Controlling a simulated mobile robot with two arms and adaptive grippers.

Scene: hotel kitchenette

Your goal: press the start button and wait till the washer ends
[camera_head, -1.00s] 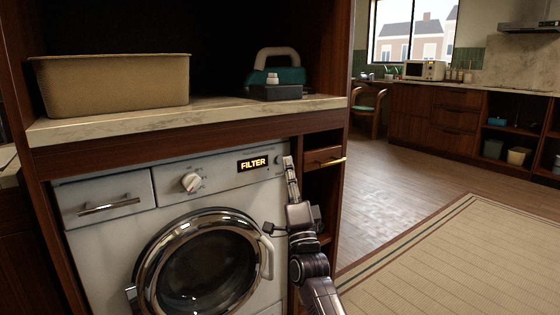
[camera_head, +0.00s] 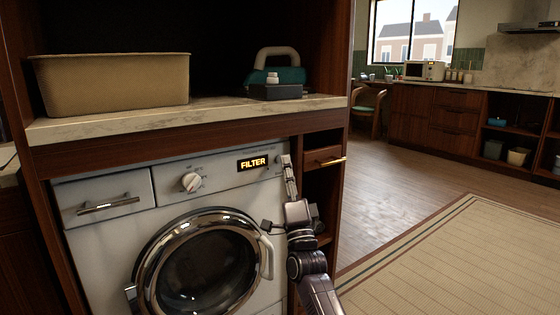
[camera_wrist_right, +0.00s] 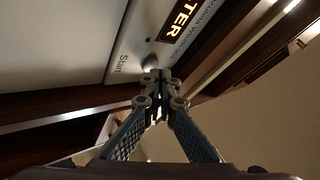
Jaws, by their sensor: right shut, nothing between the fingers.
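The white washer (camera_head: 100,245) stands under the counter, its round glass door (camera_head: 205,268) shut. Its display (camera_head: 252,163) reads "FILTER" in lit letters; the end of the word also shows in the right wrist view (camera_wrist_right: 180,18). My right gripper (camera_head: 286,160) is at the right end of the washer's control panel. In the right wrist view its fingers (camera_wrist_right: 158,76) are shut and empty, their tips at a round button (camera_wrist_right: 149,62) beside the word "Start". I cannot tell whether they touch or press it. My left gripper is not in view.
A small drawer (camera_head: 322,158) with a brass handle is just right of my right gripper. Open floor and a rug (camera_head: 460,260) lie to the right.

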